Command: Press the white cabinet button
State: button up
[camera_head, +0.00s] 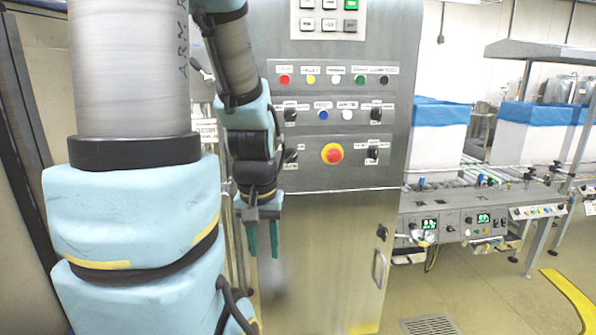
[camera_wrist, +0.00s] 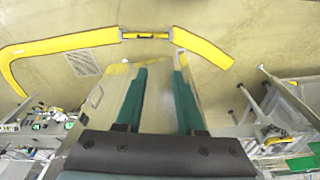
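The grey metal cabinet (camera_head: 330,230) stands in the middle of the head view, with its button panel facing me. One white button (camera_head: 335,79) is in the upper row, between a yellow and a green button. Another white button (camera_head: 347,114) is in the row below, right of a blue one. Their small labels are too blurred to read. My gripper (camera_head: 263,250) points down before the lower left part of the cabinet, below and left of both white buttons. Its teal fingers are apart and empty in the wrist view (camera_wrist: 160,70). No button is recognisable there.
A red emergency knob (camera_head: 332,153) on a yellow base and black rotary switches (camera_head: 372,152) share the panel. A door handle (camera_head: 378,268) sticks out lower right. A conveyor (camera_head: 480,215) with blue-lined boxes (camera_head: 437,130) stands to the right. Open floor lies at lower right.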

grip_shut()
dwell(0.9)
